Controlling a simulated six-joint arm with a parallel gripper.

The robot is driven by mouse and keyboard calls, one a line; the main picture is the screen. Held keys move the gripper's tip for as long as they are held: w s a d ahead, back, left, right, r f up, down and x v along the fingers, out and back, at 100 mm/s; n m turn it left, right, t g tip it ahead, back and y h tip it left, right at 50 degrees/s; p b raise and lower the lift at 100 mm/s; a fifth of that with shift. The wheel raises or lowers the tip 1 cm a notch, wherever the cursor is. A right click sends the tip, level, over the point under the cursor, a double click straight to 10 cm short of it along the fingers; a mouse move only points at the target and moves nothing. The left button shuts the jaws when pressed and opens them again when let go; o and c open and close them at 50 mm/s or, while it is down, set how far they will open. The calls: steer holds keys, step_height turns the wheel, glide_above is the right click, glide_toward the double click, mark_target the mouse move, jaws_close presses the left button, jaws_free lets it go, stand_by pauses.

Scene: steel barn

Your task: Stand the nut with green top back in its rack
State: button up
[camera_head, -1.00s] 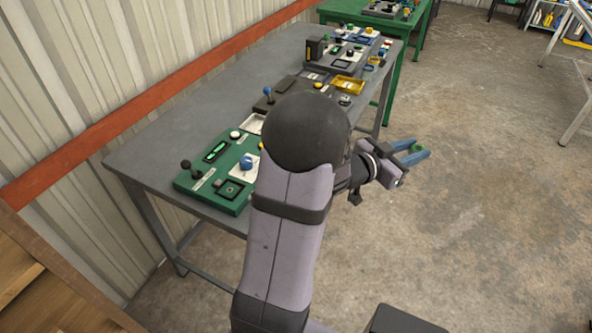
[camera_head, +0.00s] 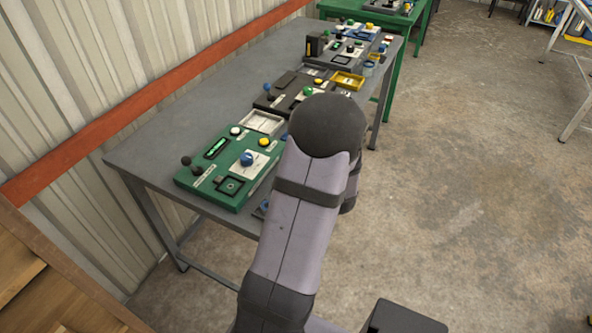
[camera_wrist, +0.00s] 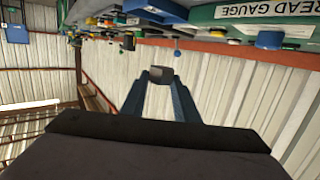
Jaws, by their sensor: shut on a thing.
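In the wrist view my gripper (camera_wrist: 161,80) has its two blue fingers shut on a small grey nut (camera_wrist: 160,73) at their tips. Its green top does not show in this view. In the head view my arm hides most of the gripper, and the nut cannot be made out. A green panel (camera_head: 207,199) lies on the near end of the grey table, with a black square-framed spot, a blue knob (camera_head: 247,159) and other knobs. I cannot tell for sure which fixture is the nut's rack. The wrist view is upside down, with the bench items along its top edge.
The grey table (camera_head: 165,128) runs away along the corrugated wall. It carries a white tray (camera_head: 262,121), a dark panel, a yellow tray (camera_head: 348,80) and more panels behind. A label ending in "READ GAUGE" (camera_wrist: 262,10) shows in the wrist view.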

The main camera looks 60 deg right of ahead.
steer(key=shift+n+t+y, duration=0.6)
steer(key=shift+w+a+f+p, duration=0.1)
steer(key=shift+w+a+f, duration=0.3)
steer(key=shift+f, duration=0.75)
steer(key=shift+w+a+f+p, duration=0.1)
steer(key=shift+w+a+f, duration=0.3)
steer(key=shift+f, duration=0.8)
steer(key=shift+w+a+f+p, duration=0.1)
steer(key=shift+w+a+f, duration=0.3)
steer(key=shift+f, duration=0.75)
steer(key=shift+f, duration=0.15)
steer(key=shift+f+p, duration=0.3)
steer(key=shift+f, duration=1.65)
steer(key=shift+f, duration=0.15)
steer(key=shift+f, duration=0.1)
steer(key=o, duration=0.8)
